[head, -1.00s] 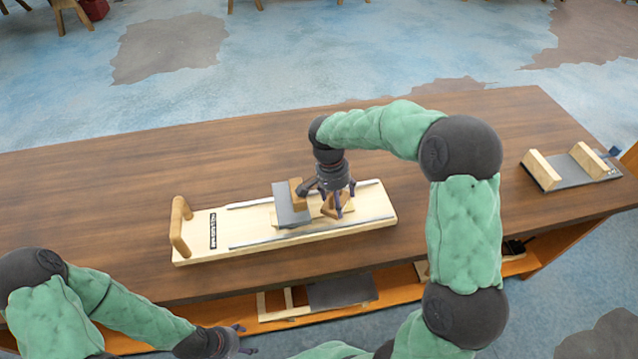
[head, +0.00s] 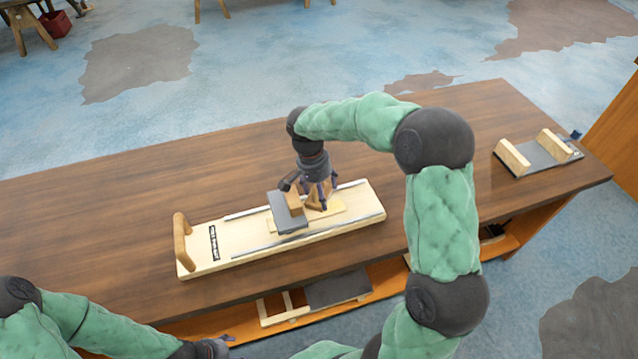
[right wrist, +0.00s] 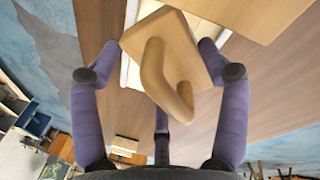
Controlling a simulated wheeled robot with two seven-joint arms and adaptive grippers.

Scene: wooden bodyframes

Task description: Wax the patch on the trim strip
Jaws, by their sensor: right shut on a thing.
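A long pale wooden board (head: 210,263) with two metal rails and an upright wooden handle (head: 181,243) at its left end lies on the table. Between the rails sits a thin pale wooden piece (head: 335,213), mostly covered. A grey plate with a small wooden block (head: 287,214) stands over its left part. My right gripper (head: 320,197) is just right of the plate, shut on a wooden tool. In the right wrist view, the tool (right wrist: 165,45) shows a flat square head and a curved wooden handle between the fingers. The waxed patch cannot be made out. My left gripper (head: 222,345) is low at the front, partly cut off.
A grey base with two wooden uprights (head: 540,153) stands at the table's right end. A shelf under the front edge holds a wooden frame (head: 283,307) and a dark panel (head: 337,290). The table's left part (head: 110,220) is clear.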

